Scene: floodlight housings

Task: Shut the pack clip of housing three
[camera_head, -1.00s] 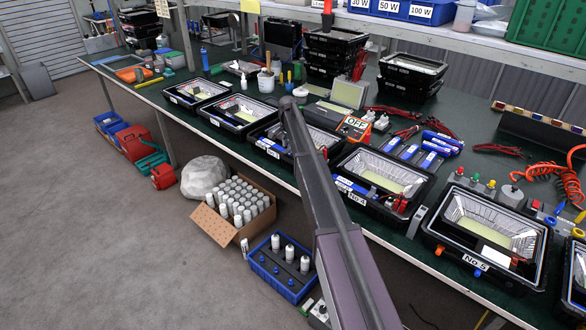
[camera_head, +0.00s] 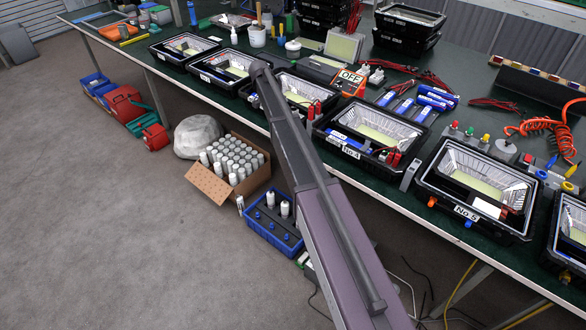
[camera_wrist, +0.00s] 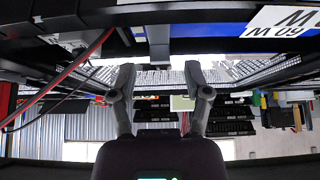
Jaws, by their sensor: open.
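Housing three (camera_head: 312,82), a black floodlight case with a silver reflector and yellow panel, stands on the bench, third from the left in the head view. My arm crosses in front of its left part, and its clip cannot be made out. In the wrist view, my gripper (camera_wrist: 158,72) has its two grey fingers apart, with nothing between them. A dark housing frame with a silver reflector (camera_wrist: 160,78) fills the area around the fingers. A blue pack (camera_wrist: 215,28) and a partly cut white label (camera_wrist: 280,22) show at the top. Which housing this is cannot be told.
Housing No 4 (camera_head: 322,138) and housing No 5 (camera_head: 425,188) stand to the right, with red connectors and leads nearby.

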